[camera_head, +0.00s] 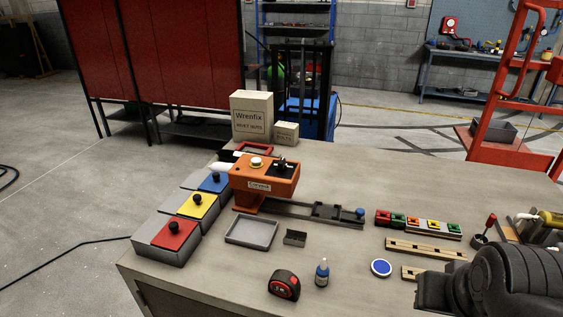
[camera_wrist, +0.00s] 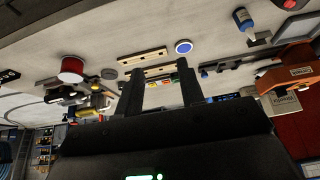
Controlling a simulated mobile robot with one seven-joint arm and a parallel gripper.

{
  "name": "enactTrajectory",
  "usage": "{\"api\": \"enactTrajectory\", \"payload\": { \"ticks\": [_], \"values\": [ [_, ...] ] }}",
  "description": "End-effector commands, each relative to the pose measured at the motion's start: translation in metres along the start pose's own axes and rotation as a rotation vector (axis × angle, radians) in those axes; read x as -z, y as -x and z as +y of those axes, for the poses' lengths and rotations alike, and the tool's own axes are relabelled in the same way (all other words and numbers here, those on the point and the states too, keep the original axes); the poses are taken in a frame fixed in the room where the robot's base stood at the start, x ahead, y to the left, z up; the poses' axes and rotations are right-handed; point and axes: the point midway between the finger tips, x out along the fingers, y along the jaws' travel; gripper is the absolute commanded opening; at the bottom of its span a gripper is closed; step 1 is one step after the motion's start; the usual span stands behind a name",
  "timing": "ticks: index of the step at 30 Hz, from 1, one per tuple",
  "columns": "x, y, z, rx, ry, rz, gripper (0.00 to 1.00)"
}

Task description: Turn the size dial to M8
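The orange machine (camera_head: 264,180) stands on the workbench left of centre in the head view. A black knob (camera_head: 282,161), which looks like the size dial, sits on its top right. A pale round button (camera_head: 256,162) is beside it. The dial's markings are too small to read, so I cannot tell its setting. In the wrist view the orange machine (camera_wrist: 290,72) shows at the right edge, upside down. My gripper (camera_wrist: 163,72) is open and empty, its two dark fingers apart. My arm is at the lower right of the head view, well away from the machine.
Red, yellow (camera_head: 199,206) and blue lidded bins line the bench's left side. A grey tray (camera_head: 252,232), tape measure (camera_head: 284,284), blue bottle (camera_head: 322,273) and blue disc (camera_head: 381,268) lie in front. A rail (camera_head: 300,212) extends right from the machine. Boxes (camera_head: 252,115) stand behind it.

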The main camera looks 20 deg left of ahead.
Motion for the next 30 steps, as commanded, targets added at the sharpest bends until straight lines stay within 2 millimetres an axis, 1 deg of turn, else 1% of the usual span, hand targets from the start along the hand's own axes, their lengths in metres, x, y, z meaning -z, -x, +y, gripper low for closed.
{"api": "enactTrajectory", "payload": {
  "ticks": [2,5,9,11,12,14,15,17,18,20,21,23,24,26,30],
  "values": [
    [0.016,0.003,-0.005,0.002,0.006,-0.007,0.35],
    [0.048,0.009,-0.015,0.004,0.012,-0.019,0.35],
    [0.102,0.015,-0.038,0.006,0.021,-0.037,0.35],
    [0.123,0.015,-0.05,0.006,0.024,-0.044,0.35],
    [0.138,0.015,-0.059,0.007,0.025,-0.047,0.35],
    [0.159,0.014,-0.072,0.006,0.027,-0.054,0.35],
    [0.173,0.013,-0.082,0.007,0.029,-0.057,0.35],
    [0.192,0.011,-0.098,0.007,0.03,-0.063,0.35],
    [0.205,0.008,-0.109,0.006,0.031,-0.066,0.35],
    [0.223,0.004,-0.126,0.006,0.032,-0.071,0.35],
    [0.234,0.001,-0.139,0.006,0.032,-0.073,0.35],
    [0.25,-0.004,-0.158,0.005,0.033,-0.077,0.35],
    [0.26,-0.008,-0.172,0.005,0.032,-0.08,0.35],
    [0.274,-0.015,-0.193,0.005,0.031,-0.083,0.35],
    [0.3,-0.033,-0.244,0.004,0.028,-0.09,0.35]
  ]
}}
